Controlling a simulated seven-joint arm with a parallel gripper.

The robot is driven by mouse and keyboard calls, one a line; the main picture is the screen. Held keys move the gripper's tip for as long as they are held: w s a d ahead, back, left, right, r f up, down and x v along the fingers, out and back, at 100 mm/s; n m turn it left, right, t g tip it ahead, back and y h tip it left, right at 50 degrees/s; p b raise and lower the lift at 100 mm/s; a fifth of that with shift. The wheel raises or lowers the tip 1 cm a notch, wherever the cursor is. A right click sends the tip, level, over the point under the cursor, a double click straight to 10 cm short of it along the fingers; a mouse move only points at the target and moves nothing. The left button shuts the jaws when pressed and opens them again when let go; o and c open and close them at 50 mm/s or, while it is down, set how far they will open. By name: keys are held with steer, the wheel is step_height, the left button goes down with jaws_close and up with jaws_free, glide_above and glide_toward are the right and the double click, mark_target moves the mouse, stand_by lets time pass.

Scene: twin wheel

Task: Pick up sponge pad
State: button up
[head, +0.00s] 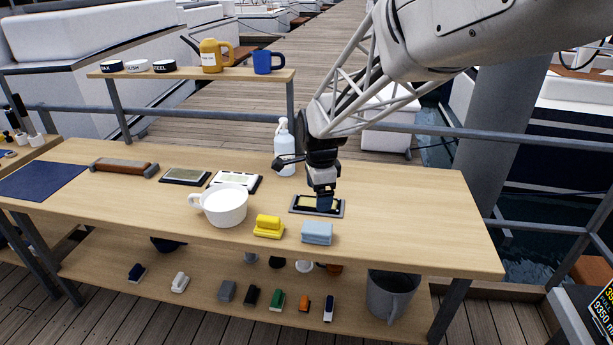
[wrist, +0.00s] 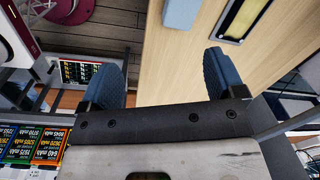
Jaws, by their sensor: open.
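Two sponge-like blocks sit near the table's front edge. One is a light blue block (head: 317,233), and the other is a yellow, stepped block (head: 268,228) to its left. I cannot tell for sure which one is the sponge pad. The light blue block also shows at the top of the wrist view (wrist: 181,12). My gripper (head: 324,201) hangs over a dark-framed tray with a pale yellow inset (head: 297,207), just behind the light blue block. In the wrist view my gripper (wrist: 165,78) is open, with its two blue fingers apart and nothing between them.
A white mug (head: 225,208) stands left of the blocks. Two flat framed pads (head: 185,177) and a white pump bottle (head: 284,155) are further back. A lower shelf holds several small brushes and a grey bucket (head: 388,298). The table's right end is clear.

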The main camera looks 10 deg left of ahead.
mark_target(269, 225)
steer(key=w+a+f+m, duration=0.1)
steer(key=a+f, duration=0.2)
steer(key=a, duration=0.2)
steer(key=w+a+f+m, duration=0.2)
steer(key=a+f, duration=0.2)
steer(key=a, duration=0.1)
steer(key=w+a+f+m, duration=0.2)
steer(key=a+f, duration=0.2)
steer(key=a, duration=0.2)
steer(key=shift+f+g, duration=0.2)
steer(key=shift+g, duration=0.2)
steer(key=shift+f, duration=1.3)
steer(key=shift+w+f, duration=0.1)
steer(key=shift+w+f, duration=0.1)
steer(key=shift+f, duration=2.4)
steer(key=shift+c, duration=0.3)
steer(key=c, duration=1)
